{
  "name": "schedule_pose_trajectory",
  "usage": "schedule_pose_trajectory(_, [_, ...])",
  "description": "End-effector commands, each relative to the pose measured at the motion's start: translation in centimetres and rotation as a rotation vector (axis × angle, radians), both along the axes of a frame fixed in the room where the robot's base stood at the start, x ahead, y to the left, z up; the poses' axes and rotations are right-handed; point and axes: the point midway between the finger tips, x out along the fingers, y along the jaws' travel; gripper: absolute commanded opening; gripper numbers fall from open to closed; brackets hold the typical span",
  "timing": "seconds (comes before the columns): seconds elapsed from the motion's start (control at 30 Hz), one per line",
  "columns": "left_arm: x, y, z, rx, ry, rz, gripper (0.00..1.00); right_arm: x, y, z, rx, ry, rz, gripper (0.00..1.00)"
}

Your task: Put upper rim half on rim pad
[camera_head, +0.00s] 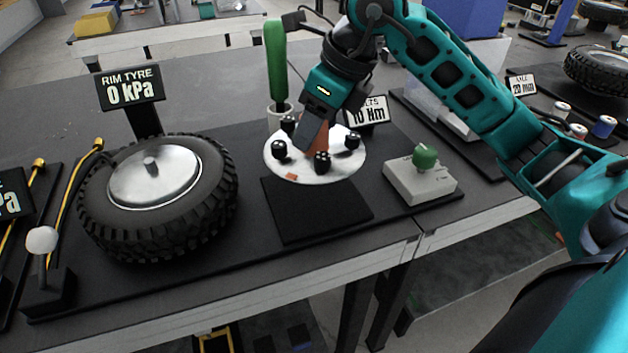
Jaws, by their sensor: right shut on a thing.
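The upper rim half (342,168) is a white disc with several black studs and an orange grip at its middle. It is in the middle of the head view. My right gripper (315,138) reaches down from the upper right and is shut on it at the middle. The rim pad (318,212) is a black square on the dark bench mat, just in front of and below the disc in the picture. The disc overlaps the pad's far edge in the view; whether they touch is hard to tell. My left gripper is not in view.
A tyre on a silver rim (150,200) stands left of the pad, below a "RIM TYRE 0 kPa" sign (130,88). A green-handled tool (276,62) stands behind the disc. A grey box with a green knob (420,182) sits at right. A "10 Nm" sign (370,112) is behind.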

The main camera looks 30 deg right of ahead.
Motion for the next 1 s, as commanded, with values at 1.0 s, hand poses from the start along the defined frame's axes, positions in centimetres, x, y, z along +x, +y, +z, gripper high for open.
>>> schedule_pose_trajectory(1.0, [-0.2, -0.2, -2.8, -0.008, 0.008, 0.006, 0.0, 0.0, 0.0, -9.6, 0.001, -0.004, 0.001, 0.0])
